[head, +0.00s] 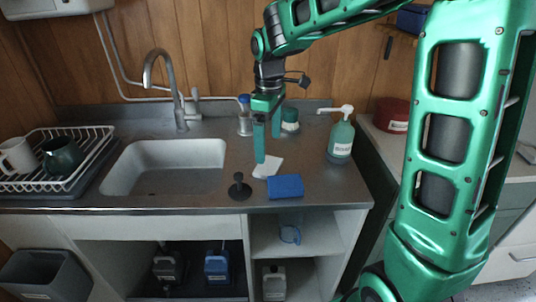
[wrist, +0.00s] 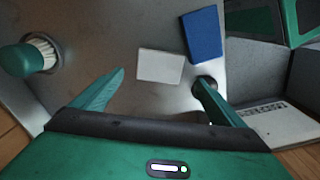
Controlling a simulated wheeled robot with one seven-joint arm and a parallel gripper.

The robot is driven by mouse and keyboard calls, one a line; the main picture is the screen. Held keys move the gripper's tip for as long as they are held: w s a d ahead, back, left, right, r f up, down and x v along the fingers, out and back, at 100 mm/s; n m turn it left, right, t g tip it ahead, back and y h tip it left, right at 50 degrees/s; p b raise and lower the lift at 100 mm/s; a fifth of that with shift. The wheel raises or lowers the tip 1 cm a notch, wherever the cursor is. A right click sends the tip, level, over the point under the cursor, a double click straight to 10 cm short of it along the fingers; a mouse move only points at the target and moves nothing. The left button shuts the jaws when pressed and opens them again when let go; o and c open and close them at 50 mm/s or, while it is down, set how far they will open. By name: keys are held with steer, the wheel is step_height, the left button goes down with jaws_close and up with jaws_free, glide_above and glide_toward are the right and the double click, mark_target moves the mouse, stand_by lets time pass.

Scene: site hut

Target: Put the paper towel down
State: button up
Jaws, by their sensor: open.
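The white paper towel (head: 268,167) lies flat on the steel counter, to the right of the sink. It also shows in the wrist view (wrist: 160,66), near the middle. My gripper (head: 268,149) points down at the towel with its two green fingers apart. In the wrist view my gripper (wrist: 159,78) has nothing between its fingers, and the towel shows beyond the fingertips. The head view does not clearly show how far the fingertips are above the counter.
A blue sponge or cloth (head: 285,186) lies just in front of the towel. A black stopper-like thing (head: 239,188) stands to its left. A soap bottle (head: 341,138) is at the right; a teal brush (head: 290,122) and blue-topped bottle (head: 244,118) stand behind. The sink (head: 165,165) is left.

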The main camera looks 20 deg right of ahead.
steer(key=shift+r, duration=2.4)
steer(key=s+d+f+m, duration=0.1)
steer(key=s+d+m, duration=0.7)
steer(key=s+d, duration=0.6)
steer(key=s+d+f+m, duration=0.1)
steer(key=s+m, duration=0.3)
steer(key=s, duration=0.4)
steer(key=s+d+f+m, duration=0.2)
steer(key=s+f+m, duration=0.2)
steer(key=s, duration=0.4)
steer(key=shift+s+d+f, duration=0.2)
steer(key=shift+d, duration=0.05)
steer(key=shift+w+f, duration=0.25)
steer(key=shift+w, duration=0.45)
